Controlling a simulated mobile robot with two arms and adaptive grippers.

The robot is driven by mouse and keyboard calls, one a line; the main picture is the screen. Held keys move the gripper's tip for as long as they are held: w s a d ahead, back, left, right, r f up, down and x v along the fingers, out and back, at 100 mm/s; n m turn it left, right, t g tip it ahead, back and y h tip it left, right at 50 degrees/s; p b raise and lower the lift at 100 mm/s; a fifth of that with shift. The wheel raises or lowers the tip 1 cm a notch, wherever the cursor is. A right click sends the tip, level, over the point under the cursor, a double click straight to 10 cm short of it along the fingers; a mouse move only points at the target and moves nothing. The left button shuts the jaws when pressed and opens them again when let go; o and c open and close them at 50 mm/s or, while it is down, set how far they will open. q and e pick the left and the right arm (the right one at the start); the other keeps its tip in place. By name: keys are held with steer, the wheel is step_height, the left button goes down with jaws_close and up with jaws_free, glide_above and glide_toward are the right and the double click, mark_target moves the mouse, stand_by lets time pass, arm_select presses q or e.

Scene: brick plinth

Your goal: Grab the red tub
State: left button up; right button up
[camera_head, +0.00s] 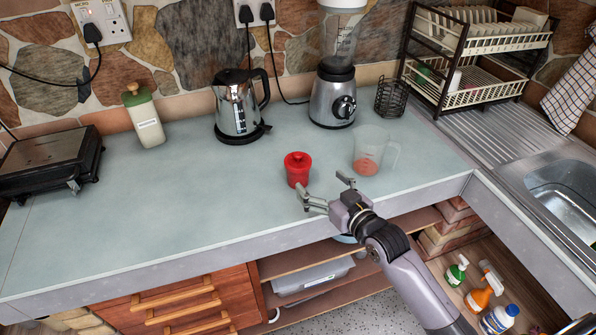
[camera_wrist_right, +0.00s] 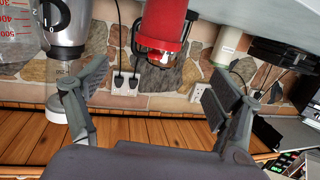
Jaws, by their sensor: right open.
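The red tub (camera_head: 298,170) is a small red pot with a knobbed lid, upright on the pale blue-grey worktop (camera_head: 170,210). My right gripper (camera_head: 326,190) is open and empty just in front of the tub and a little to its right. In the right wrist view the tub (camera_wrist_right: 164,25) shows at the top, beyond the spread fingers of the gripper (camera_wrist_right: 152,90), not between the pads. That view is turned upside down. I cannot tell the exact height of the fingers over the worktop. My left gripper is not in view.
A clear measuring jug (camera_head: 368,155) with orange contents stands right of the tub, close to my right gripper. Behind are a kettle (camera_head: 238,105), a blender (camera_head: 333,95), a wire holder (camera_head: 390,97) and a green-topped jar (camera_head: 145,118). The worktop left of the tub is clear.

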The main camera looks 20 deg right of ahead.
mark_target(301, 163)
steer(key=p+x, duration=0.1)
steer(key=x, duration=0.5)
steer(key=shift+w+a, duration=0.1)
steer(key=shift+w, duration=0.75)
steer(key=p+x, duration=0.1)
steer(key=x, duration=0.2)
steer(key=shift+w+f, duration=0.1)
steer(key=shift+w, duration=0.05)
steer(key=shift+w+a+f, duration=0.15)
steer(key=shift+w+f, duration=0.05)
steer(key=shift+w, duration=0.4)
steer(key=shift+s, duration=0.1)
steer(key=shift+c, duration=0.2)
steer(key=c, duration=1.3)
steer(key=shift+r, duration=0.1)
steer(key=shift+c, duration=0.4)
steer(key=shift+r, duration=0.1)
